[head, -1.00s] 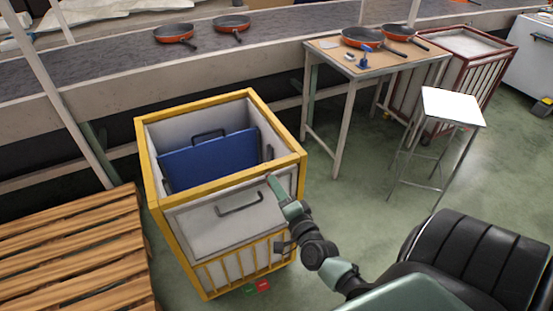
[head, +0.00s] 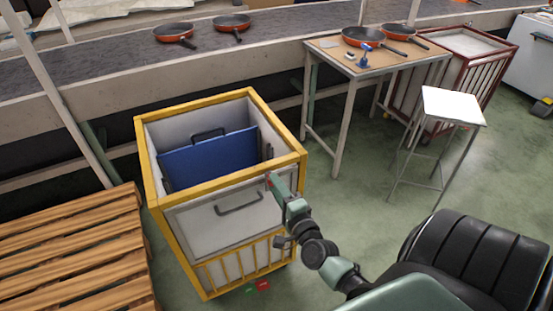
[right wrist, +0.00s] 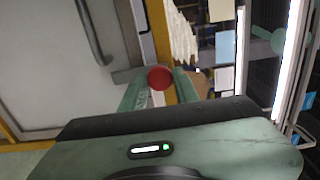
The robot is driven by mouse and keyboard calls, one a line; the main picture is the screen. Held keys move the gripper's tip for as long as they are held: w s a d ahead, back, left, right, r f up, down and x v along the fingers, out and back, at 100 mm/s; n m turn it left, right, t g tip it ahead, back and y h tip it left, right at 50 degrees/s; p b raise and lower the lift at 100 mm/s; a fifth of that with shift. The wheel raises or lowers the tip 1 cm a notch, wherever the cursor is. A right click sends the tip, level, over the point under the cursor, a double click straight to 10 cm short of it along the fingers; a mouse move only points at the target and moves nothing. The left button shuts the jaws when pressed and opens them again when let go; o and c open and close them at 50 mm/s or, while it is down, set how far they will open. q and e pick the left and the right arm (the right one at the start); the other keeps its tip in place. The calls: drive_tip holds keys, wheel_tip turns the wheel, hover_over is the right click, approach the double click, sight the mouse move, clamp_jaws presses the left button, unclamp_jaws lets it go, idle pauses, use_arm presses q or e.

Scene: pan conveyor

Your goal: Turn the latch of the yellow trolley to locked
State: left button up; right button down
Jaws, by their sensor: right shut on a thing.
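The yellow trolley (head: 222,183) stands in front of me, a yellow-framed bin with pale panels. A dark handle (head: 238,205) is on its front panel. In the right wrist view, the latch's round red knob (right wrist: 160,77) lies between my right fingers, beside a grey plate and the yellow frame. My right gripper (head: 271,182) is at the trolley's upper front right corner, shut on the knob; it also shows in the right wrist view (right wrist: 160,88). The fingers cover most of the latch in the head view. My left gripper is out of view.
A blue panel (head: 211,160) stands inside the trolley. A wooden pallet (head: 75,250) lies to its left, and the conveyor (head: 110,65) runs behind it. A table with pans (head: 362,37), a stool (head: 452,106) and a black seat (head: 470,255) are to the right.

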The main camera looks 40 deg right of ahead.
drive_tip(key=c, duration=1)
unclamp_jaws()
drive_tip(key=shift+c, duration=0.2)
drive_tip(key=b+v, duration=0.1)
drive_tip(key=v, duration=0.6)
drive_tip(key=shift+s+a, duration=0.15)
drive_tip(key=shift+s, duration=0.25)
drive_tip(key=shift+f, duration=0.15)
